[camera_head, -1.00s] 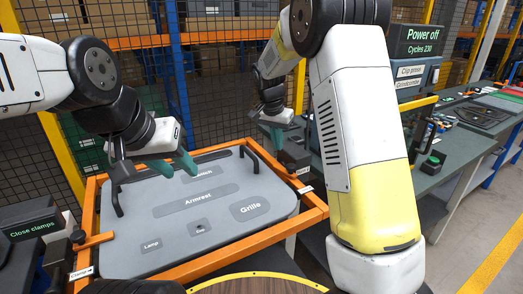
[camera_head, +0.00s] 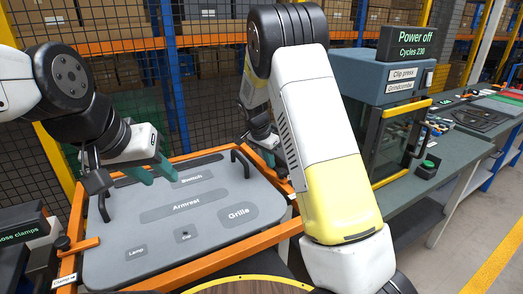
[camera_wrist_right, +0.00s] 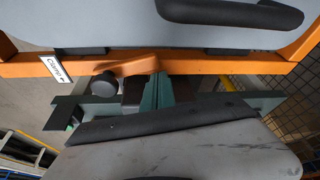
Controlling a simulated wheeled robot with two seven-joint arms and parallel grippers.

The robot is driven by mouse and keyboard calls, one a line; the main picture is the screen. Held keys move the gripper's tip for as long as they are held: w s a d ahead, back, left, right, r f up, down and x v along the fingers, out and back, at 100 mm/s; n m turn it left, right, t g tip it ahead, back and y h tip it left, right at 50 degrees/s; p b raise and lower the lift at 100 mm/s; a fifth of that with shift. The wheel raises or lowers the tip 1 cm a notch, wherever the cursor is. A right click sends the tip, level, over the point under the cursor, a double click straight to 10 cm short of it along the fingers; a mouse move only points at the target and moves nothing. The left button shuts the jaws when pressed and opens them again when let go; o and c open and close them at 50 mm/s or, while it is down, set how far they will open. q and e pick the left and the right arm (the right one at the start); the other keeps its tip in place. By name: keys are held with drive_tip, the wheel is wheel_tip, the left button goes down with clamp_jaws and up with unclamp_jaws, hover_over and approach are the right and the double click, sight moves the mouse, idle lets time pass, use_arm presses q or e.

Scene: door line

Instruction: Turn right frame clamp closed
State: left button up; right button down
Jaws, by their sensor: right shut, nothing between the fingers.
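The right frame clamp shows in the right wrist view as an orange lever (camera_wrist_right: 135,67) with a black knob (camera_wrist_right: 104,84), lying close along the orange frame (camera_wrist_right: 215,66) beside a "Clamp" label (camera_wrist_right: 56,69). My right gripper (camera_wrist_right: 158,88) is shut and empty, its teal fingertips at the lever's end away from the knob; contact is unclear. In the head view my right arm hides most of this clamp and part of my right gripper (camera_head: 266,142). My left gripper (camera_head: 152,170) is open, its teal fingers apart above the grey panel (camera_head: 110,225) near its left handle.
Another orange clamp with a black knob (camera_head: 62,243) is on the frame's left side. Black handles (camera_head: 240,160) stand up from the panel. The clip press (camera_head: 400,100) and a grey-green bench (camera_head: 460,150) stand right of my right arm. A mesh fence is behind.

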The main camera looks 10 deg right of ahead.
sight(260, 183)
drive_tip(key=shift+f, duration=0.35)
idle(0.3)
drive_tip(key=a+n, duration=0.1)
drive_tip(key=s+n+t, duration=0.1)
drive_tip(key=n, duration=0.1)
drive_tip(key=shift+a+n+y, duration=0.3)
drive_tip(key=shift+a+y, duration=0.1)
drive_tip(key=n, duration=0.1)
drive_tip(key=s+a+n+y, duration=0.1)
drive_tip(key=n, duration=0.1)
drive_tip(key=s+n, duration=0.1)
drive_tip(key=shift+s+a+n+t, duration=0.2)
drive_tip(key=shift+a+n+t, duration=0.1)
drive_tip(key=shift+a, duration=0.1)
drive_tip(key=s+n+y, duration=0.1)
drive_tip(key=n, duration=0.1)
drive_tip(key=s+n, duration=0.1)
drive_tip(key=n, duration=0.1)
drive_tip(key=shift+s+a+y, duration=0.3)
drive_tip(key=shift+a+y, duration=0.05)
drive_tip(key=shift+y, duration=0.05)
drive_tip(key=shift+s+a, duration=0.1)
drive_tip(key=shift+s, duration=0.9)
drive_tip(key=shift+r, duration=0.1)
